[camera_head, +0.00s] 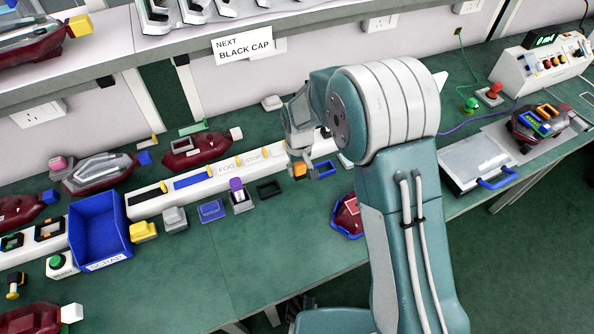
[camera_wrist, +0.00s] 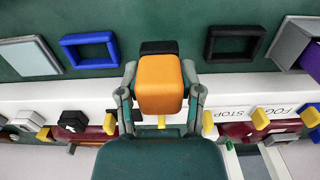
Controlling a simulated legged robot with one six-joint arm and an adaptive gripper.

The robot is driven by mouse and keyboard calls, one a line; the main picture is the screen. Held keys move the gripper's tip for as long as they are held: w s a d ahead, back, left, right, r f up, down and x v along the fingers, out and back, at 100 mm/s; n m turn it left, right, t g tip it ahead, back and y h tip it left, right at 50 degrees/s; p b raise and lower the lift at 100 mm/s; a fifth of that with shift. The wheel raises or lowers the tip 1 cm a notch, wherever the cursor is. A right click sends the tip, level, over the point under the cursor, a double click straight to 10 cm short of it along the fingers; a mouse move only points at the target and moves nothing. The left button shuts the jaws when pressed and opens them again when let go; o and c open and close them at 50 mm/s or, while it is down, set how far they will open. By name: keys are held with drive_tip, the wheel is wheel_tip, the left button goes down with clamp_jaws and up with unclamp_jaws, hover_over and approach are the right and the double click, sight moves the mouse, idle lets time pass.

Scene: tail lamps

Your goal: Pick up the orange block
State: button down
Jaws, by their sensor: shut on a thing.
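The orange block (camera_wrist: 160,84) sits between the two fingers of my gripper (camera_wrist: 160,98) in the wrist view, and the fingers are shut on its sides. In the head view the orange block (camera_head: 300,169) shows small below my gripper (camera_head: 305,160), partly hidden by it. A black piece (camera_wrist: 158,47) lies just beyond the block in the wrist view. I cannot tell whether the block touches the surface under it.
A blue frame (camera_head: 325,168) and a black frame (camera_head: 268,189) lie near the gripper on the green bench. A white rail (camera_head: 215,176) runs along the bench. A blue scrap bin (camera_head: 98,228) stands left. My arm hides part of the bench.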

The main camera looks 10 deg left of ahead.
drive_tip(key=s+d+r, duration=0.5)
drive_tip(key=s+r, duration=0.4)
drive_tip(key=s, duration=0.2)
drive_tip(key=shift+s+d, duration=0.3)
drive_tip(key=shift+d, duration=0.1)
drive_tip(key=c, duration=1)
unclamp_jaws()
drive_tip(key=shift+c, duration=0.2)
drive_tip(key=c, duration=0.3)
drive_tip(key=shift+c, duration=0.2)
drive_tip(key=shift+f, duration=0.1)
